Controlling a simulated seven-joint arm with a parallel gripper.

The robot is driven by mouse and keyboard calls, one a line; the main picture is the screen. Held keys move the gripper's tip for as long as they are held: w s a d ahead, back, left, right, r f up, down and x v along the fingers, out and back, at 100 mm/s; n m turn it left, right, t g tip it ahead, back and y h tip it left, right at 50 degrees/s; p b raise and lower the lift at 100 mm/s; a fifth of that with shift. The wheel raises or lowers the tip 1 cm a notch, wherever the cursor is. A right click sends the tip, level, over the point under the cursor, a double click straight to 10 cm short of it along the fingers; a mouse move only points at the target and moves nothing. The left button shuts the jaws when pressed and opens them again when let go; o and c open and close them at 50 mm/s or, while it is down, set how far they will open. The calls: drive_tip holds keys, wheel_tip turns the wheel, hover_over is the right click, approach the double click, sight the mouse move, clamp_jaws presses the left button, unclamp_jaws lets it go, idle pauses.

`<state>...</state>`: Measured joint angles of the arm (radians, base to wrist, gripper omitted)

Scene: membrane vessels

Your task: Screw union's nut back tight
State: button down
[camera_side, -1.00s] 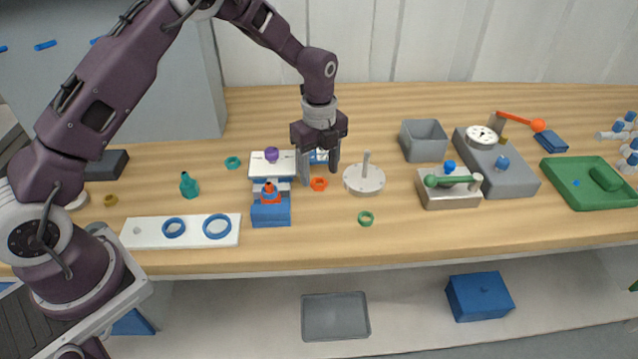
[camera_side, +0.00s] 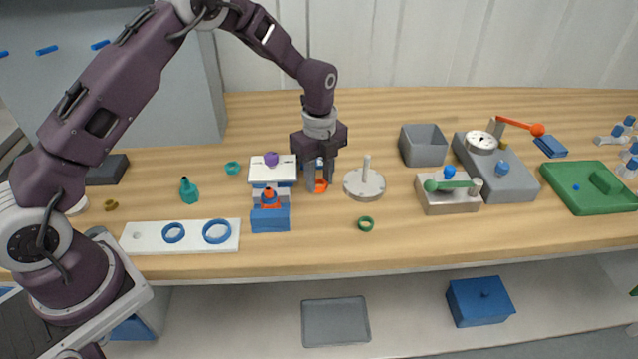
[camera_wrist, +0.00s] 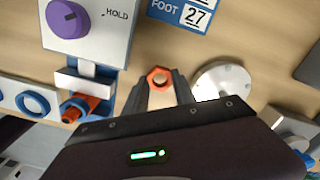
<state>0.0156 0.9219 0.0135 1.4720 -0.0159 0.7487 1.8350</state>
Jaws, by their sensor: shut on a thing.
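The orange nut (camera_side: 320,186) is low over the wooden table, between my gripper's fingertips. My gripper (camera_side: 319,183) points down and is shut on the nut. In the wrist view, the orange nut (camera_wrist: 160,76) shows its hexagonal rim between the two grey fingers, with a tan centre. The orange union body (camera_side: 270,199) sits in a blue holder (camera_side: 271,220) left of my gripper. In the wrist view the union body (camera_wrist: 80,106) lies left of the fingers.
A white block with a purple knob (camera_side: 272,158) stands behind the holder, close left of my gripper. A grey disc with a post (camera_side: 364,184) is close on the right. A green ring (camera_side: 366,223) lies in front. A white plate with blue rings (camera_side: 190,240) is front left.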

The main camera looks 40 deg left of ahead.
wheel_tip(320, 180, up, 9)
wheel_tip(320, 180, up, 3)
drive_tip(key=n, duration=1.8)
hover_over(269, 188)
drive_tip(key=shift+f, duration=0.1)
drive_tip(key=shift+s+f, duration=0.1)
drive_tip(key=shift+f, duration=2.85)
drive_tip(key=c, duration=0.9)
unclamp_jaws()
drive_tip(key=shift+c, duration=0.2)
